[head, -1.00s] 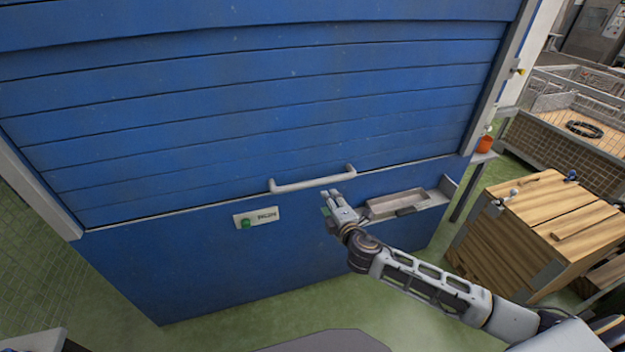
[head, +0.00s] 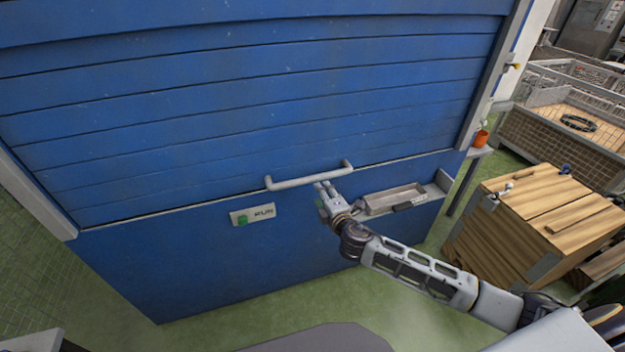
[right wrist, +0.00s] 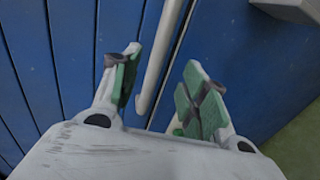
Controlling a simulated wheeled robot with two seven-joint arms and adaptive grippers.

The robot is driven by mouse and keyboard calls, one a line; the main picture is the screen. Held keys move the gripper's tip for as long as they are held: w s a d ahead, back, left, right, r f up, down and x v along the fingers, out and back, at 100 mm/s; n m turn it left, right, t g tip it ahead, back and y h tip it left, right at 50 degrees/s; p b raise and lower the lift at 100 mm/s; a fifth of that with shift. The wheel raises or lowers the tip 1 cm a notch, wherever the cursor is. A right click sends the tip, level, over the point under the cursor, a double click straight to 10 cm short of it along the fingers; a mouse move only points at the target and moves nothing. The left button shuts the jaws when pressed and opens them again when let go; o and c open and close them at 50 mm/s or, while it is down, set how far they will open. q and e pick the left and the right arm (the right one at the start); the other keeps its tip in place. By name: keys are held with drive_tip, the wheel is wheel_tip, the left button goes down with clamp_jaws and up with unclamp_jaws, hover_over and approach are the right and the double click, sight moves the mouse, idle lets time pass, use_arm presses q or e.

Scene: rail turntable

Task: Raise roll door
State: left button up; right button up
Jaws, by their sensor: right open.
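The blue slatted roll door (head: 240,110) is down, its bottom edge resting at the top of the blue lower panel (head: 200,270). A light grey bar handle (head: 308,177) is fixed low on the door. My right gripper (head: 325,188) is just below the handle's right part in the head view. In the right wrist view, the right gripper (right wrist: 158,92) is open, and the handle (right wrist: 163,55) runs between its two green-padded fingers. I cannot tell whether the fingers touch it. My left gripper is not in view.
A green button on a RUN plate (head: 262,213) is on the lower panel. A grey tray (head: 392,199) juts out right of my gripper. A small shelf holds an orange pot (head: 480,139). A wooden crate (head: 550,215) stands at right; green floor (head: 245,330) lies below.

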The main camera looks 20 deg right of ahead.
sight(314, 180)
drive_tip(key=shift+w+a+f, duration=0.1)
drive_tip(key=shift+w+f, duration=0.25)
drive_tip(key=shift+w, duration=1.5)
drive_tip(key=shift+w+a+f, duration=0.1)
drive_tip(key=shift+w+f, duration=0.3)
drive_tip(key=shift+w, duration=1.5)
drive_tip(key=shift+w+f, duration=0.35)
drive_tip(key=shift+w, duration=1.5)
clamp_jaws()
